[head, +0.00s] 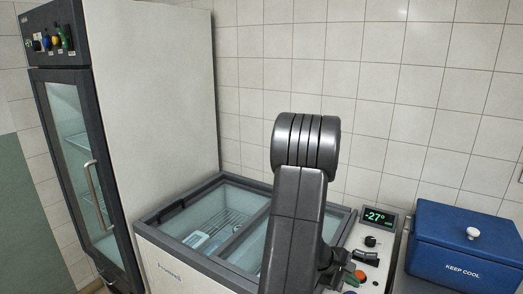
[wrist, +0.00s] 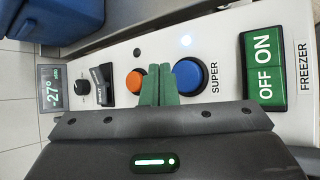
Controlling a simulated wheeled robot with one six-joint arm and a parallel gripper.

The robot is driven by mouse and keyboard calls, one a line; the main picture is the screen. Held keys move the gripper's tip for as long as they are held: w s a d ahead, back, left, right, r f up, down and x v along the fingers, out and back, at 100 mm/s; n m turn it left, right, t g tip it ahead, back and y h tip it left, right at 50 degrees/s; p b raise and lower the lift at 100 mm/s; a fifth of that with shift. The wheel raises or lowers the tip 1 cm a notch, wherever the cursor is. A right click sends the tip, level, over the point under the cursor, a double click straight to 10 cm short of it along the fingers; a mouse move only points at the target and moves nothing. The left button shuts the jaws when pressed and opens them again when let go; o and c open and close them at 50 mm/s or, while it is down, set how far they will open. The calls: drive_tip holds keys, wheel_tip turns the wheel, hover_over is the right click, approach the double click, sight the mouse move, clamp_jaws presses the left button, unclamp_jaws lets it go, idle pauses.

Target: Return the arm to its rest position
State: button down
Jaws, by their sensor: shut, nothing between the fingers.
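My gripper (wrist: 160,84) shows in the wrist view as two green fingers pressed together with nothing between them. It is over a white control panel (wrist: 120,58), between an orange button (wrist: 134,82) and a blue button (wrist: 190,76) marked SUPER. I cannot tell whether the fingertips touch the panel. In the head view my arm (head: 297,215) rises in the middle and bends down toward the panel beside the freezer. The fingers are not clear there.
The chest freezer (head: 150,236) with glass lids stands behind my arm. Its display (head: 379,218) reads -27°. A green OFF/ON switch (wrist: 263,73) is at the panel's right in the wrist view. A blue cool box (head: 462,240) stands right, a tall glass-door fridge (head: 160,110) left.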

drive_tip(key=shift+f+b, duration=0.3)
drive_tip(key=shift+b, duration=0.5)
wheel_tip(320, 180, up, 4)
drive_tip(key=shift+f+p, duration=0.25)
drive_tip(key=shift+p, duration=0.9)
wheel_tip(320, 180, down, 4)
drive_tip(key=b, duration=0.2)
drive_tip(key=shift+s+r+b, duration=0.1)
drive_tip(key=shift+r+b, duration=0.1)
drive_tip(key=shift+b, duration=0.1)
drive_tip(key=shift+r+p, duration=0.5)
drive_tip(key=shift+p, duration=0.4)
drive_tip(key=shift+r+p, duration=0.15)
drive_tip(key=shift+p, duration=0.75)
drive_tip(key=shift+p, duration=0.8)
